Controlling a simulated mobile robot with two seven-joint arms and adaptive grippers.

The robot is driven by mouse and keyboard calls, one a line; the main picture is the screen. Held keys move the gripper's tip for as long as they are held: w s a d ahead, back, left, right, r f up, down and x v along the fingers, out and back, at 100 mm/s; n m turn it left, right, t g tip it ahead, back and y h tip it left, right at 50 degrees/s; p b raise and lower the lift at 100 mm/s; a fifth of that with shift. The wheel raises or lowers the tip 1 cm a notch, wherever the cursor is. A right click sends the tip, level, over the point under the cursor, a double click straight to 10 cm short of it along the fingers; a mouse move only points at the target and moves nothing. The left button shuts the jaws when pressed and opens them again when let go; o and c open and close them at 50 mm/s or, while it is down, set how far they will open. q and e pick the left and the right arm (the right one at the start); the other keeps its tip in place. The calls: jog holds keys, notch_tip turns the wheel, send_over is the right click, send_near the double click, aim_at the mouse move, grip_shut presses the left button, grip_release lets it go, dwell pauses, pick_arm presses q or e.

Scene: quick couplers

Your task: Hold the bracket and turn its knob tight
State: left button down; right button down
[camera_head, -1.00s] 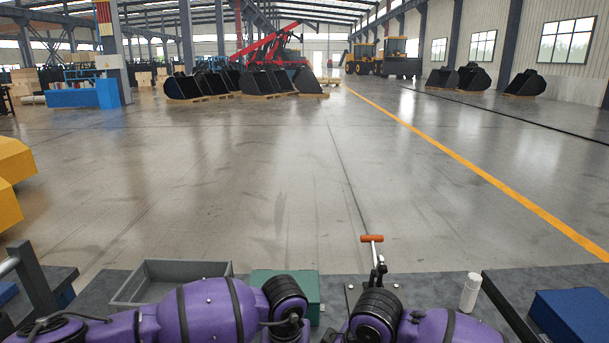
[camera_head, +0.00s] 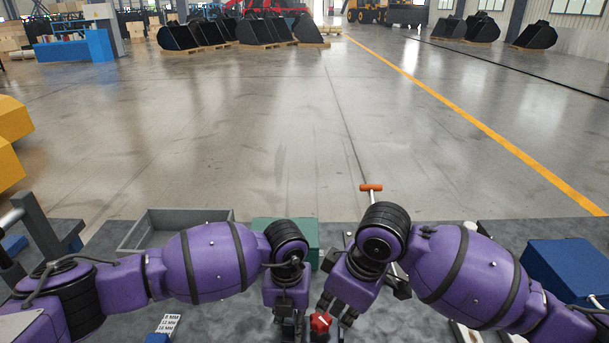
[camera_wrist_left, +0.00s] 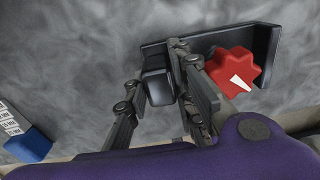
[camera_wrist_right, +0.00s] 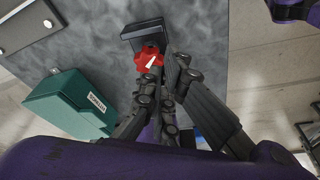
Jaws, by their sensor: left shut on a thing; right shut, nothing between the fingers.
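The dark bracket (camera_wrist_left: 238,38) lies on the grey bench top, with a red star-shaped knob (camera_wrist_left: 232,76) that carries a white pointer mark. My left gripper (camera_wrist_left: 158,82) is shut on the bracket's dark block at one end, beside the knob. In the head view the red knob (camera_head: 320,322) shows between my left gripper (camera_head: 286,328) and my right gripper (camera_head: 338,308). The right wrist view shows the bracket (camera_wrist_right: 142,28) and knob (camera_wrist_right: 149,58) just beyond the fingertips of my right gripper (camera_wrist_right: 158,82). That gripper is shut with nothing in it. Whether it touches the knob is unclear.
A grey tray (camera_head: 133,235) and a green box (camera_wrist_right: 66,102) stand toward the back of the bench. A blue box (camera_head: 568,268) is at the right. An orange-handled tool (camera_head: 371,188) stands behind my right arm.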

aim_at(340, 330)
pick_arm(q)
jog(key=shift+a+f, duration=0.1)
pick_arm(e)
jog(key=shift+w+d+f, duration=0.25)
jog(key=shift+f, duration=0.75)
jog(key=shift+w+d+f, duration=0.2)
jog(key=shift+w+f, duration=0.05)
jog(key=shift+f, duration=0.75)
jog(key=shift+w+d+f, duration=0.25)
jog(key=shift+f, duration=0.75)
jog(key=shift+w+a+f, duration=0.1)
jog(key=shift+a+f, duration=0.05)
jog(key=shift+a, duration=0.15)
jog(key=shift+a, duration=0.15)
pick_arm(q)
jog(key=shift+s+d, duration=0.1)
jog(key=shift+d, duration=0.2)
pick_arm(e)
jog(key=shift+s+a, duration=0.35)
jog(key=shift+s, duration=0.05)
